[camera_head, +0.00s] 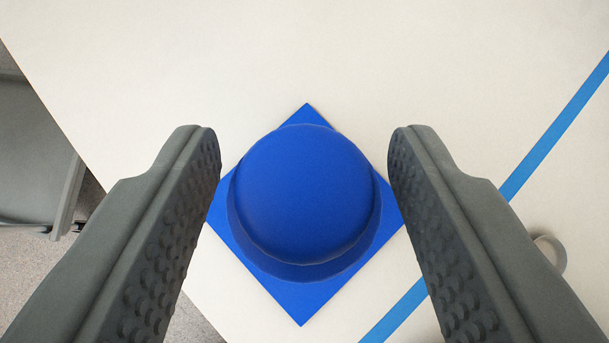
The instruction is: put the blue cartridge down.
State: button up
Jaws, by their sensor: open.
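The blue cartridge (305,195) has a rounded top and stands on a blue square mat (302,302) on the pale table. The mat is turned so that its corners point up, down, left and right in the picture. My gripper (304,140) is open, with one dark grey studded finger on each side of the cartridge. A gap shows between each finger and the cartridge. The fingers cover the left and right corners of the mat. The cartridge hides the middle of the mat.
The pale table (330,50) is clear above the mat. A blue tape line (545,143) runs diagonally at the right. A round pale object (551,252) shows partly behind the right finger. A grey chair-like object (35,150) is beyond the table's left edge, over grey floor.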

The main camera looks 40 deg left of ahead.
jog(key=v, duration=1.1)
jog(key=shift+s+r, duration=0.1)
jog(key=s+d+m+t+h, duration=0.2)
jog(key=s+d, duration=0.4)
jog(key=d, duration=0.5)
jog(key=s+d+r+m+t+h, duration=0.1)
jog(key=s+d+m+t+h, duration=0.1)
jog(key=s+d, duration=0.5)
jog(key=s+d+r+m+t+h, duration=0.1)
jog(key=s+d+m+t, duration=0.3)
jog(key=d, duration=1.1)
jog(key=s+t+h, duration=0.1)
jog(key=s+t, duration=0.1)
jog(key=s, duration=0.1)
jog(key=shift+d+h, duration=0.15)
jog(key=shift+h, duration=0.15)
